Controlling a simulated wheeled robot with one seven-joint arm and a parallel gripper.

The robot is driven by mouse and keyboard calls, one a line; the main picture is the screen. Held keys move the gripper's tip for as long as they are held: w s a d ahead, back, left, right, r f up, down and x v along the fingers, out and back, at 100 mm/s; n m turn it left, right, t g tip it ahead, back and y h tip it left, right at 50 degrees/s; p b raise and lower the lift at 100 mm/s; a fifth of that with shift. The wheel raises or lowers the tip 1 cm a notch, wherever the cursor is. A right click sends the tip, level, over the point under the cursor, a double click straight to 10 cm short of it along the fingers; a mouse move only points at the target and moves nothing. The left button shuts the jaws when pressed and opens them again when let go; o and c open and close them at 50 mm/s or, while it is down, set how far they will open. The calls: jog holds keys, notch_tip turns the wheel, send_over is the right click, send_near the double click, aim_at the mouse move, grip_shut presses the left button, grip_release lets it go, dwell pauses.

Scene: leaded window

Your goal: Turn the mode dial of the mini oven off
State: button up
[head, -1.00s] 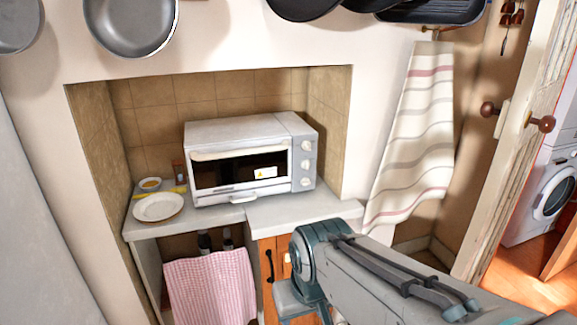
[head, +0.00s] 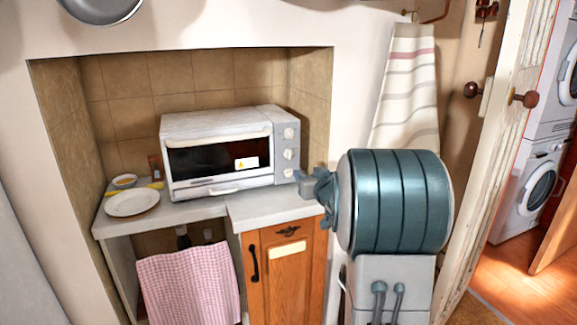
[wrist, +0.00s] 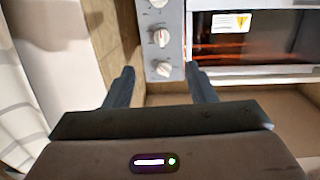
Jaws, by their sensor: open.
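The white mini oven (head: 215,125) stands in the tiled alcove, with a grey panel of three dials at its right side. The top dial (head: 289,133), middle dial (head: 289,154) and bottom dial (head: 288,172) show; I cannot tell which is the mode dial. The wrist view shows the oven upside down, and there the middle dial (wrist: 160,38) has a red mark. My gripper (head: 303,182) is open and empty, right of the oven. In the wrist view its fingers stand apart either side of the top dial (wrist: 164,69), seemingly short of it.
A white plate (head: 132,203) and a small bowl (head: 124,181) sit left of the oven. The alcove's right wall (head: 310,115) rises close beside the dials. A striped towel (head: 405,95) hangs to the right; a checked cloth (head: 190,283) hangs below the counter.

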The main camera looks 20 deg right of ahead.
aim_at(291, 155)
jog(key=shift+n+t+y, duration=0.3)
jog(key=shift+t+y, duration=0.1)
jog(key=shift+y, duration=0.2)
jog(key=w, duration=0.5)
jog(key=w+p, duration=0.1)
jog(key=w, duration=0.8)
jog(key=shift+w+d+f, duration=0.25)
jog(key=shift+w+d, duration=0.1)
jog(key=shift+d, duration=0.05)
jog(key=c, duration=0.9)
jog(key=shift+c, duration=0.2)
